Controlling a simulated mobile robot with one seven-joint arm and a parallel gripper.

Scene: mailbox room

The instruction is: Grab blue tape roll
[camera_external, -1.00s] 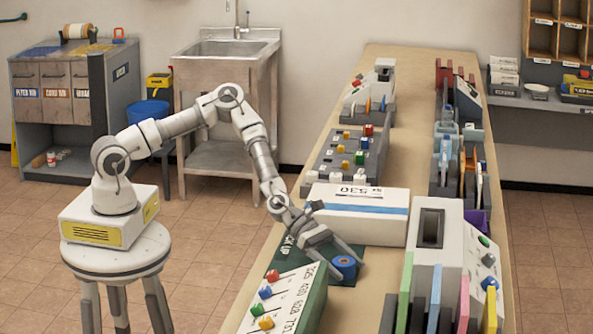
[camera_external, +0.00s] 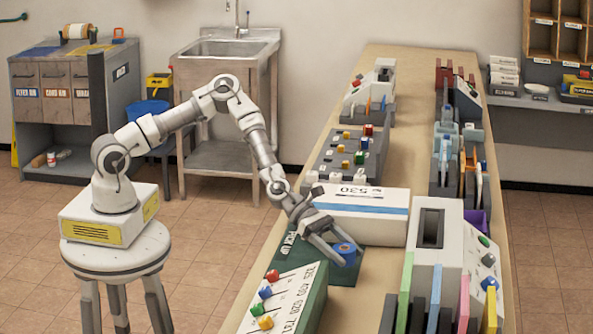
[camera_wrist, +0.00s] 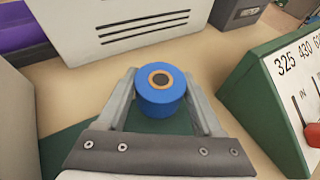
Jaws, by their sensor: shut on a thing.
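The blue tape roll (camera_external: 344,252) has a tan core and sits between the fingers of my gripper (camera_external: 338,250), above the green mat marked PICK UP (camera_external: 340,272). In the wrist view the blue tape roll (camera_wrist: 161,98) is upright, its core facing up, with one finger of my gripper (camera_wrist: 161,100) on each side. My gripper is shut on it. Whether the roll's underside touches the mat is hard to tell.
A white box labelled 530 (camera_external: 360,203) with a blue stripe stands just behind the roll. A green sloped panel with numbers and coloured knobs (camera_external: 290,298) is in front. A white slotted machine (camera_external: 432,240) stands to the right.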

